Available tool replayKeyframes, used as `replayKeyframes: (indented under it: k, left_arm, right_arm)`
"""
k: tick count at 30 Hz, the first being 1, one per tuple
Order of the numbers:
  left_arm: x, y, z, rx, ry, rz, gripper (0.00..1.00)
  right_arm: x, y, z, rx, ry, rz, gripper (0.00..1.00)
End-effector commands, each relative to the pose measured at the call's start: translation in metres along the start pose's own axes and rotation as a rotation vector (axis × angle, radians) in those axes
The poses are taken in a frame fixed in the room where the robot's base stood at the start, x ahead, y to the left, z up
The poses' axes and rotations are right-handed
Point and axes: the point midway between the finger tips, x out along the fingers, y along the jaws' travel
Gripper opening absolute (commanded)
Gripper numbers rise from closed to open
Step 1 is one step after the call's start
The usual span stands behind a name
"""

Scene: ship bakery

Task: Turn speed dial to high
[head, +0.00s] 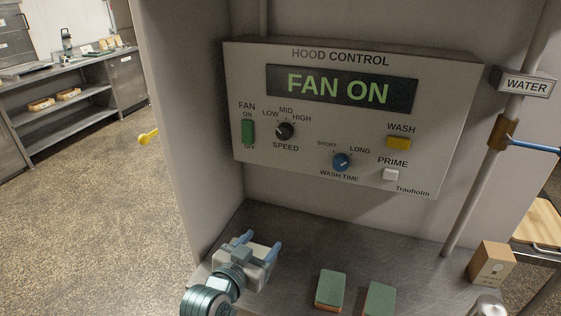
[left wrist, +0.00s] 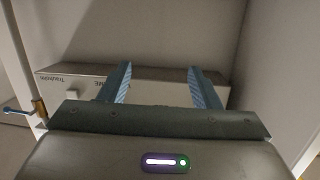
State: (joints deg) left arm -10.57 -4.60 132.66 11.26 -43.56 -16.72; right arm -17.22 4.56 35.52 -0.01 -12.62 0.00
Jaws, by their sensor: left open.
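The hood control panel (head: 250,75) hangs on the wall with its display (head: 340,89) reading FAN ON. The black speed dial (head: 285,131) is at the panel's left, under the LOW, MID and HIGH marks; its pointer is too small to read surely. My left gripper (head: 259,243) is open and empty, below the panel and over the metal counter, well apart from the dial. In the left wrist view the open fingers (left wrist: 160,80) point toward the panel (left wrist: 210,89), which shows upside down and partly hidden. My right gripper is not in view.
A green fan switch (head: 248,131), blue wash-time dial (head: 342,162), yellow wash button (head: 398,143) and white prime button (head: 390,174) share the panel. Two green-topped sponges (head: 331,288) (head: 379,297) lie on the counter (head: 310,240). A pipe with a blue lever (head: 535,146) stands right.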

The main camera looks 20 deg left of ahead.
Motion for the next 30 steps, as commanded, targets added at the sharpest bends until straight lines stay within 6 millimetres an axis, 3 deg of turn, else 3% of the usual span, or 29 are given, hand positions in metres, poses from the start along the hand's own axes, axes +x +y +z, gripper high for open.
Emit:
replayKeyframes:
  k: [3,6,9,16,30]
  left_arm:
    - [0.019,-0.002,-0.069,-0.010,0.245,-0.034,0.57]
    - [0.023,-0.005,-0.116,-0.020,0.417,-0.071,0.57]
    - [0.022,-0.008,-0.144,-0.028,0.522,-0.101,0.57]
    - [0.032,-0.012,-0.168,-0.030,0.572,-0.117,0.57]
    - [0.100,-0.022,-0.210,-0.031,0.569,-0.116,0.57]
  right_arm:
    - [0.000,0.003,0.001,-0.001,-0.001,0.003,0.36]
    - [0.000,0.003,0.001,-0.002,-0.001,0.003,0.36]
    - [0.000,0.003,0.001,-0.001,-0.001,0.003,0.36]
    - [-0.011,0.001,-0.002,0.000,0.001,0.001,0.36]
    - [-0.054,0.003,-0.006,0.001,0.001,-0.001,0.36]
